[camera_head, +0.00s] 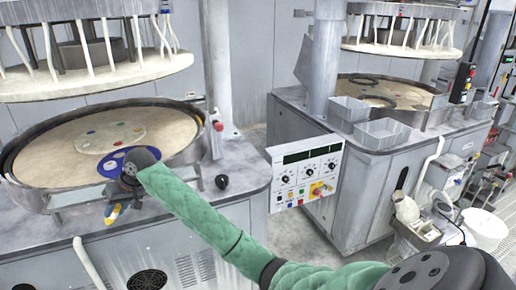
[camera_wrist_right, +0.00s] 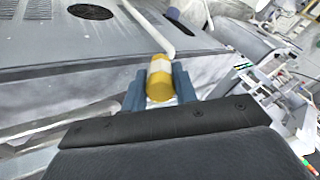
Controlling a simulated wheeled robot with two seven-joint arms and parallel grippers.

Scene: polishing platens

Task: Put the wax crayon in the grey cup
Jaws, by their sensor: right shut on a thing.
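My right gripper (camera_head: 113,209) is at the front edge of the left polishing machine, its fingers pointing down. It is shut on a yellow cylindrical thing, which I take to be the wax crayon (camera_wrist_right: 159,80). In the right wrist view the crayon sits between the two blue-grey fingers (camera_wrist_right: 159,88). In the head view only a little yellow shows at the fingertips. I cannot make out a grey cup for certain in either view. My left gripper is not in view.
A small dark rounded thing (camera_head: 222,182) stands on the machine's grey top. A control panel (camera_head: 307,174) and grey open bins (camera_head: 380,132) are to the right.

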